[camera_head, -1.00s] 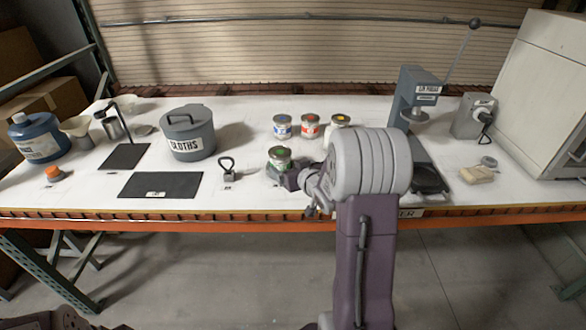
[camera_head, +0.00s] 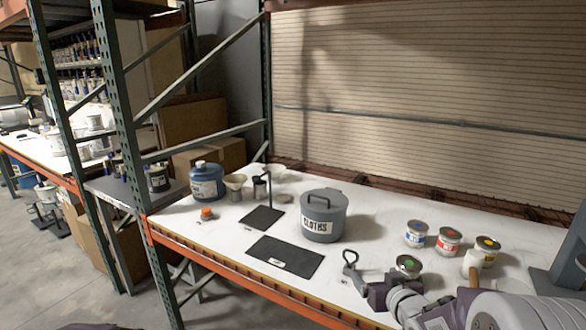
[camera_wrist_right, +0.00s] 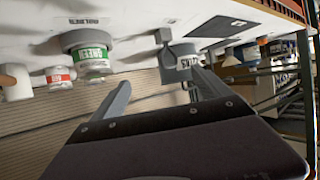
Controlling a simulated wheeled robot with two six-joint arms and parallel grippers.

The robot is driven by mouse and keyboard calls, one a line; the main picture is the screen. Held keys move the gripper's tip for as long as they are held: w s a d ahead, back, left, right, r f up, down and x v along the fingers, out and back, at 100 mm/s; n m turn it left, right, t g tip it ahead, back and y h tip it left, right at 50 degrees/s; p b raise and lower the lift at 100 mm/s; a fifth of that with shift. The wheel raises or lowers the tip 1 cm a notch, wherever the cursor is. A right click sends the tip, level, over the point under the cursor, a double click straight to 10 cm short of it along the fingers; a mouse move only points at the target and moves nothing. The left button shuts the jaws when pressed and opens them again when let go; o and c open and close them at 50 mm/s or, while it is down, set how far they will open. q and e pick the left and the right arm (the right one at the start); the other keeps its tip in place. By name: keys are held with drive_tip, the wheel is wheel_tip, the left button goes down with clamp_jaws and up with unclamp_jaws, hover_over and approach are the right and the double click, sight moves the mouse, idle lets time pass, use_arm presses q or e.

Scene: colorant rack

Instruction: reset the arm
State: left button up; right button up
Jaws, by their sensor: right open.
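My right gripper (camera_head: 370,290) reaches in from the lower right, low at the table's front edge. Its two fingers stand apart with nothing between them in the right wrist view (camera_wrist_right: 165,82). A can with a green dot (camera_head: 408,265) is just behind the gripper. In the wrist view, which is upside down, this green-labelled can (camera_wrist_right: 92,60) sits on a round grey base, to the left of and apart from the fingers. My left gripper is not in view.
Red (camera_head: 448,241), blue (camera_head: 416,234) and yellow (camera_head: 488,251) cans stand behind. The CLOTHS pot (camera_head: 322,214), dark mat (camera_head: 285,257) and blue jug (camera_head: 207,181) are farther left. A rack upright (camera_head: 125,120) rises at the table's left end.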

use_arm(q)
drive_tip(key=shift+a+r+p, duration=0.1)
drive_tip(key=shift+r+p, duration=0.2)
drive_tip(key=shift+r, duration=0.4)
use_arm(e)
drive_tip(key=s+a+f+g, duration=0.3)
drive_tip(key=s+f+g, duration=0.3)
drive_tip(key=s, duration=0.5)
drive_tip(key=s+a+f+g, duration=0.3)
drive_tip(key=s+f+g, duration=0.3)
drive_tip(key=s, duration=0.6)
drive_tip(key=shift+s+m+h, duration=0.3)
drive_tip(key=shift+m, duration=0.1)
drive_tip(key=shift+d, duration=0.1)
